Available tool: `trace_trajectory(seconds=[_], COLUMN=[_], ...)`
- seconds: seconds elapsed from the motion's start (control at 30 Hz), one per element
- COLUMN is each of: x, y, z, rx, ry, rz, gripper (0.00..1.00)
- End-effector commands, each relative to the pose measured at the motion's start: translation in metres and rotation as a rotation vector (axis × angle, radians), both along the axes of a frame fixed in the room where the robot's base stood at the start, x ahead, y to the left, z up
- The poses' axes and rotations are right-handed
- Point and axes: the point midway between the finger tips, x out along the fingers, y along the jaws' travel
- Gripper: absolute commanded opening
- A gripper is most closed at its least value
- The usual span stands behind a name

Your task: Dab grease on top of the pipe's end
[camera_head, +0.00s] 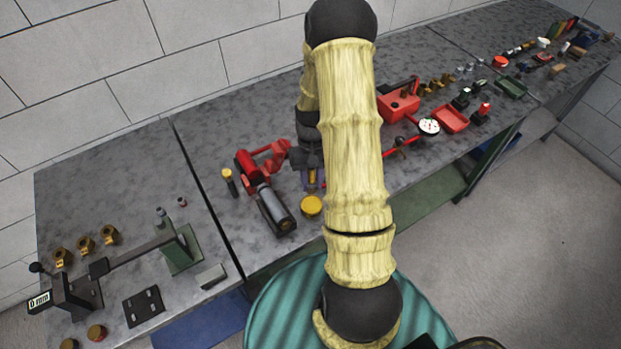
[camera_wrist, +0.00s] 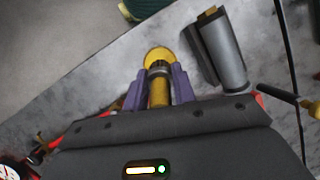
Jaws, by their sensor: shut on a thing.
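My gripper (camera_wrist: 158,92) has its two purple fingers shut on a brass-yellow brush-like tool (camera_wrist: 158,95) with a dark band. In the head view my gripper (camera_head: 312,183) points down, partly hidden by my arm. A round yellow tin (camera_head: 311,206) stands on the bench just below it. In the wrist view the tin (camera_wrist: 158,53) lies directly behind the tool's tip; I cannot tell whether they touch. A grey cylinder (camera_head: 272,203), which may be the pipe, lies left of my gripper beside a red clamp-like fixture (camera_head: 262,160). It also shows in the wrist view (camera_wrist: 225,60).
A dark stick with a yellow top (camera_head: 229,181) stands left of the red fixture. A gauge stand (camera_head: 75,292) and brass fittings (camera_head: 85,244) occupy the left bench. Red trays (camera_head: 450,118), a dial gauge (camera_head: 429,126) and small parts fill the right. The bench's front edge is close to the tin.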

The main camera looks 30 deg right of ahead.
Motion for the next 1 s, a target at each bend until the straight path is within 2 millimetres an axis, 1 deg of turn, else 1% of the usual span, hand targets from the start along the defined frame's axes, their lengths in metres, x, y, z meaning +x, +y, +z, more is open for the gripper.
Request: trace_trajectory(seconds=[0.17,0.27,0.7,0.83,1.0], x=[0.000,0.000,0.001,0.001,0.000], y=[0.000,0.000,0.004,0.003,0.001], z=[-0.006,-0.013,-0.054,-0.060,-0.060], rx=[0.000,0.000,0.000,-0.001,0.000], ry=[0.000,0.000,0.000,0.000,0.000], rz=[0.000,0.000,0.009,0.008,0.003], gripper=[0.04,0.04,0.04,0.04,0.04])
